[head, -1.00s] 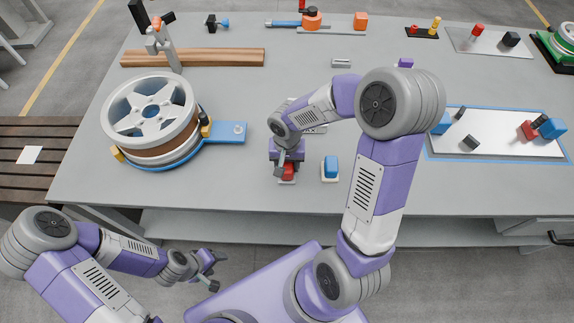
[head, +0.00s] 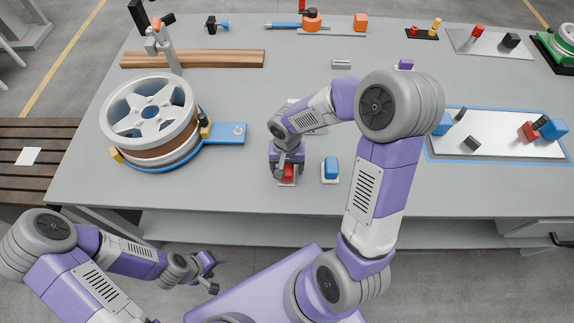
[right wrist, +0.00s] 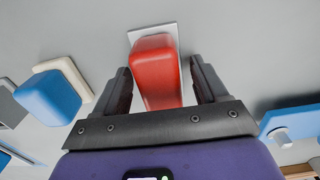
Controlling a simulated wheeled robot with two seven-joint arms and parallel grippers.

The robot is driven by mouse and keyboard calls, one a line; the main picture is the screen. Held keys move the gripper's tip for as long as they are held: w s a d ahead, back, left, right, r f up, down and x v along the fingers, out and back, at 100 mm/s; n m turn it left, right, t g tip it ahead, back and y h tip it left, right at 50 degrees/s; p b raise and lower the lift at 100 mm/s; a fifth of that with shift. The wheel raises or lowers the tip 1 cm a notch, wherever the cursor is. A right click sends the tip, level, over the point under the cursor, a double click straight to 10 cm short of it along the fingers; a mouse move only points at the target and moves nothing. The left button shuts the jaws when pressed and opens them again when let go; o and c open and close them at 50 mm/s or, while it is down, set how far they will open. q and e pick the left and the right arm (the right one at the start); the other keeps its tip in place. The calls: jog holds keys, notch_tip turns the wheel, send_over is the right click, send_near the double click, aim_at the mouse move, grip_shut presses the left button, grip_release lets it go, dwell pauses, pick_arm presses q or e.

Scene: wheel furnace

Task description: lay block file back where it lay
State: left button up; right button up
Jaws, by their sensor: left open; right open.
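A red block on a thin pale plate (right wrist: 157,75), which looks like the block file, lies on the grey bench; in the head view it shows (head: 288,172) partly hidden under my right gripper (head: 286,178). In the right wrist view my right gripper (right wrist: 160,66) is open, one finger on each side of the red block. A narrow gap shows beside the block, more clearly on the right. A similar blue block on a white plate (head: 331,169) stands to its right. My left gripper (head: 212,271) is open and empty, off the bench's front edge.
A silver wheel (head: 150,110) on a blue-handled fixture stands to the left. A white panel with a blue border (head: 490,133) lies to the right. A wooden plank (head: 215,57) lies behind. The bench's front edge is close below the red block.

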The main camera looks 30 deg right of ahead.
jog(key=shift+r, duration=0.2)
notch_tip(320, 180, up, 7)
jog(key=p, duration=0.3)
jog(key=shift+f, duration=0.2)
jog(key=shift+r, duration=0.45)
